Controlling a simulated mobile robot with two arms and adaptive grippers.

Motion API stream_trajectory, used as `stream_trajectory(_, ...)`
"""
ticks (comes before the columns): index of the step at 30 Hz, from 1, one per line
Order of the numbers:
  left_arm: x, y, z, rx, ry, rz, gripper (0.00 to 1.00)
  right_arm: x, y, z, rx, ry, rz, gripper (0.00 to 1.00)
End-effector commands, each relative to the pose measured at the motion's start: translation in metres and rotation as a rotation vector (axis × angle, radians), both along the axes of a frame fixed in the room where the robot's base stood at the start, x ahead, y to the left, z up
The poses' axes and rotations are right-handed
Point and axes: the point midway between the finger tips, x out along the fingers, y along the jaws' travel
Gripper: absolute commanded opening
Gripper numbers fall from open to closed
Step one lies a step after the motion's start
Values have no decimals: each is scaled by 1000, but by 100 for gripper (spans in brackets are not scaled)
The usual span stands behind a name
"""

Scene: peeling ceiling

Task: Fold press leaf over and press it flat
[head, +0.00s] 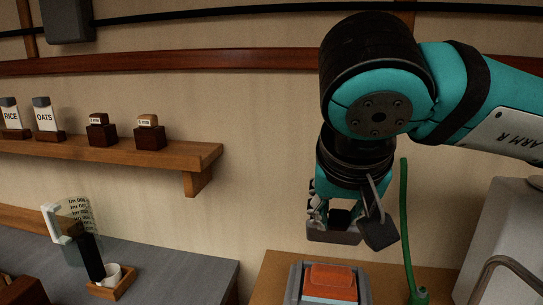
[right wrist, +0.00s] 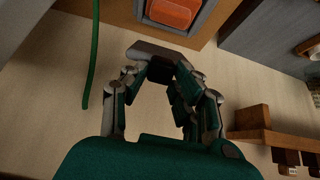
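An orange slab (head: 332,281) lies in a grey frame (head: 293,287) on a wooden surface at the bottom of the head view. They look like the press, cut off by the lower edge. The slab also shows at the top of the right wrist view (right wrist: 172,12). I cannot tell which part is the leaf. My right gripper (head: 359,232) hangs above the frame, apart from it, pointing down. In the right wrist view its fingers (right wrist: 176,66) converge with the tips together and hold nothing. My left gripper is not in view.
A green upright hose or rod (head: 406,220) stands right of the gripper. A grey box (head: 510,235) is at the far right. A wooden shelf (head: 165,160) with labelled blocks is on the left wall. Below it, a grey counter (head: 175,275) carries a small tray (head: 118,289) with a white cup.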

Motion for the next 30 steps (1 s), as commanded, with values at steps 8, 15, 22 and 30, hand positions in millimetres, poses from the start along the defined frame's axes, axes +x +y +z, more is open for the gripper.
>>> stream_trajectory(8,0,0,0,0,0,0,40,-1,0,0,0,0,0,23)
stream_trajectory(15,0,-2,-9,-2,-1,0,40,-8,2,-10,1,0,3,23)
stream_trajectory(22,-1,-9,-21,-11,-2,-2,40,-22,5,-24,-2,0,2,23)
stream_trajectory(30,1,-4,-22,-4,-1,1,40,-24,5,-24,0,1,0,23)
